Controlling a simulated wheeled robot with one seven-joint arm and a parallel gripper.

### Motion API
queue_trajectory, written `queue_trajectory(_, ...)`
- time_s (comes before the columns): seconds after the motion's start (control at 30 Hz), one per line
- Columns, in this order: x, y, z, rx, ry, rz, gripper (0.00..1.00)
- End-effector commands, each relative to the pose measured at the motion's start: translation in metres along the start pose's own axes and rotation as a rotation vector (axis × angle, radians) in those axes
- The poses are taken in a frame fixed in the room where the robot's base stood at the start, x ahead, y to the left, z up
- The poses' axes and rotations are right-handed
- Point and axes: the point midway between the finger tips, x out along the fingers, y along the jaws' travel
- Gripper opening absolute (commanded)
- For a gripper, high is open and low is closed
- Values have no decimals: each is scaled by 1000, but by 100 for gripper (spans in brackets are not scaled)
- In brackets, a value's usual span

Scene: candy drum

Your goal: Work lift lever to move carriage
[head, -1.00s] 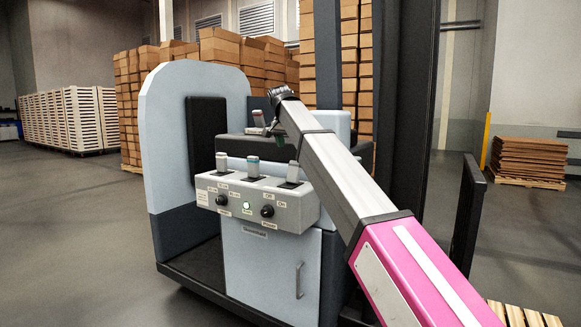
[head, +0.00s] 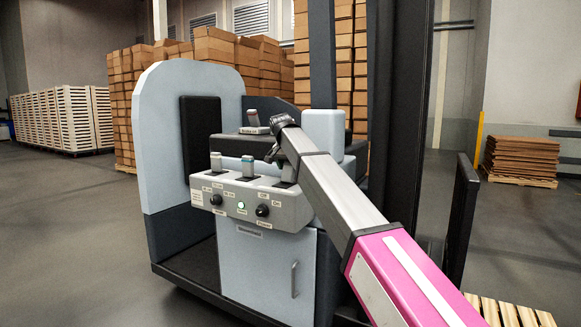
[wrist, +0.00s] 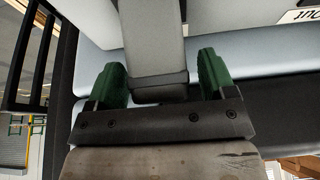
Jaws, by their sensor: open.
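The grey control panel (head: 262,207) on the truck carries a row of levers. The left lever (head: 215,161) and the middle lever (head: 248,166) stand upright. The right lever's place is largely hidden by my arm; I cannot read which label marks lift. My gripper (head: 273,157) is low over the panel's right end. In the wrist view, my gripper (wrist: 160,78) is open, with a green finger on each side of a grey post (wrist: 152,45), probably the right lever. Contact cannot be told. The carriage is not clearly identifiable.
Another lever (head: 254,122) stands on the dark console behind the panel. Two black knobs and a green-lit button (head: 241,205) are on the panel's front. The dark mast (head: 398,110) rises close to the right of my arm. Open floor lies left.

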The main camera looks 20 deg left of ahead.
Motion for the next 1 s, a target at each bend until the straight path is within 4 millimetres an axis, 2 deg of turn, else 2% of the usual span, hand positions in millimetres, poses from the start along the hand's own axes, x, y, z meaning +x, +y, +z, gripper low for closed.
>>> queue_trajectory(0.07, 0, 0, 0, 0, 0, 0, 77)
queue_trajectory(0.1, 0, 0, 0, 0, 0, 0, 70)
queue_trajectory(0.3, 0, 0, 0, 0, 0, 0, 8)
queue_trajectory(0.47, -2, 1, 4, -1, 34, 1, 8)
queue_trajectory(0.77, -16, 2, 23, -1, 257, 0, 8)
queue_trajectory(1.0, -21, 0, 29, 1, 254, 0, 8)
